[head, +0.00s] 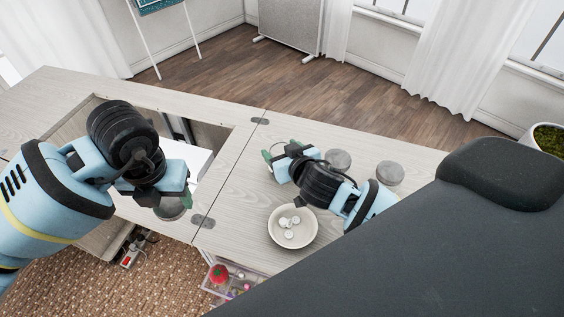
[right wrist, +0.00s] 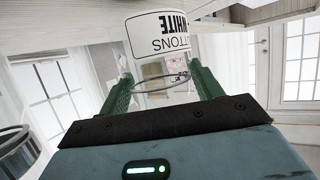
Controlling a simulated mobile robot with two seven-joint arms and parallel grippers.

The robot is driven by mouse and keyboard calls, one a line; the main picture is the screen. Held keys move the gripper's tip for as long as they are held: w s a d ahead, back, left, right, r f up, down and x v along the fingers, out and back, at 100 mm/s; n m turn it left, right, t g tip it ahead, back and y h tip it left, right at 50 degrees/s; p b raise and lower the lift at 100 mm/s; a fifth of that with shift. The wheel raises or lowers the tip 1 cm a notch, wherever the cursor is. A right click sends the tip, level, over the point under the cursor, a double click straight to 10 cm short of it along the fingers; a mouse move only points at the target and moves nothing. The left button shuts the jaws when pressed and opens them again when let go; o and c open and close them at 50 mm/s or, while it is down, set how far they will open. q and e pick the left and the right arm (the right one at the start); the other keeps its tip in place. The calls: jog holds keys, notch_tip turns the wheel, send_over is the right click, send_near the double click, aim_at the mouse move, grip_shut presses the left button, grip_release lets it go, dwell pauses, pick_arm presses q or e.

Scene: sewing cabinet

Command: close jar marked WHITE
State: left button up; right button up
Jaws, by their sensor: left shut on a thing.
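The jar (right wrist: 160,38) labelled WHITE and BUTTONS is upside down in the right wrist view, with an open round rim and no lid on it. My right gripper (head: 281,149) is above the table at the middle; in the right wrist view its green fingers (right wrist: 162,78) stand apart on either side of the jar. Whether they touch it is unclear. In the head view the jar is hard to make out by the gripper. My left gripper (head: 172,196) is shut on a grey round lid (head: 171,211) at the cabinet's opening.
A bowl (head: 293,240) with several white buttons stands near the front edge. Two grey-lidded jars (head: 338,158) (head: 389,176) stand right of my right gripper. The cabinet table (head: 232,206) has a recessed opening on the left. A clear drawer (head: 236,277) with a red pincushion is below.

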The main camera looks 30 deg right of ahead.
jog(key=c, duration=0.7)
jog(key=shift+r, duration=0.1)
